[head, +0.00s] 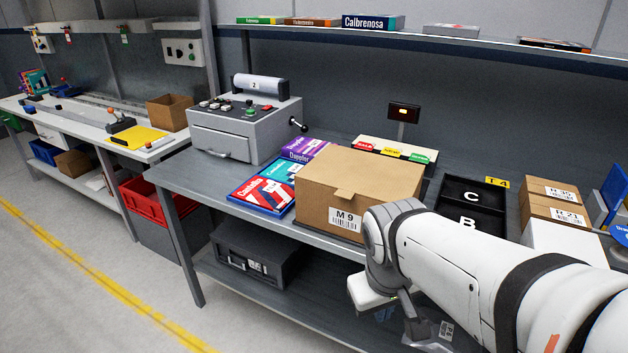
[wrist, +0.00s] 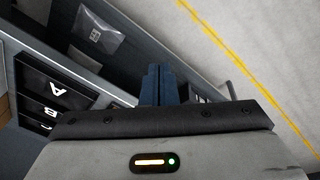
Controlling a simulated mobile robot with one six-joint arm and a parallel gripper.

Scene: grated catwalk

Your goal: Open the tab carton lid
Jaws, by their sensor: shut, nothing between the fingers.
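The tab carton (head: 330,206) is a brown cardboard box labelled M 9 near the front edge of the grey workbench. Its lid (head: 365,170) lies flat and closed, with a small tab (head: 345,194) folded over the front edge. My white arm reaches in from the right, its wrist in front of the carton's right side and hiding part of it. My gripper (wrist: 157,70) shows in the wrist view as two dark blue fingers close together, empty, pointing away from the carton.
A black tray (head: 474,190) with lettered compartments stands right of the carton. Flat boxes (head: 262,190) lie close to its left, beside a grey machine (head: 240,130). Small cartons (head: 552,205) stand at the right. A shelf (head: 430,42) runs above. Floor in front is clear.

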